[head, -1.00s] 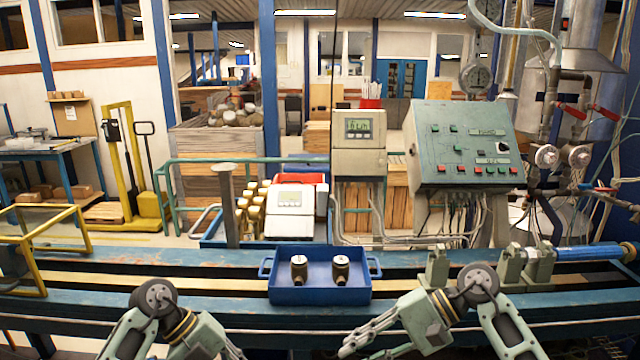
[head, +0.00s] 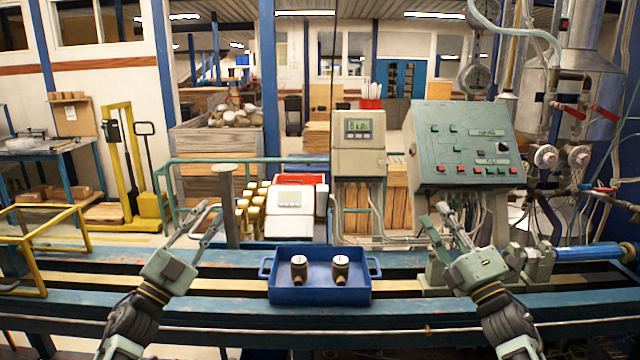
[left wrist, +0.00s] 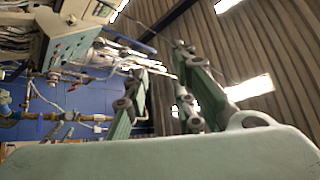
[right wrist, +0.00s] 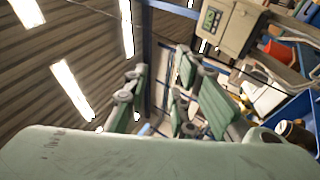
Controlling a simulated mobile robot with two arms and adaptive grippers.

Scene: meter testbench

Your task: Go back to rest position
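My left gripper (head: 208,222) is raised at the left of the blue tray, with its fingers pointing up and spread apart. Its fingers (left wrist: 160,95) also show apart and empty in the left wrist view. My right gripper (head: 440,222) is raised at the right of the tray, below the green control panel, with its fingers pointing up and apart. Its fingers (right wrist: 165,95) show apart with nothing between them in the right wrist view. Neither gripper touches the tray or its contents.
A blue tray (head: 320,293) holding two brass meters (head: 299,268) (head: 340,268) stands on the bench. A control panel (head: 465,150) and a display box (head: 358,140) stand behind. Clamps and a blue cylinder (head: 590,252) are at the right. A yellow frame (head: 45,240) is at the left.

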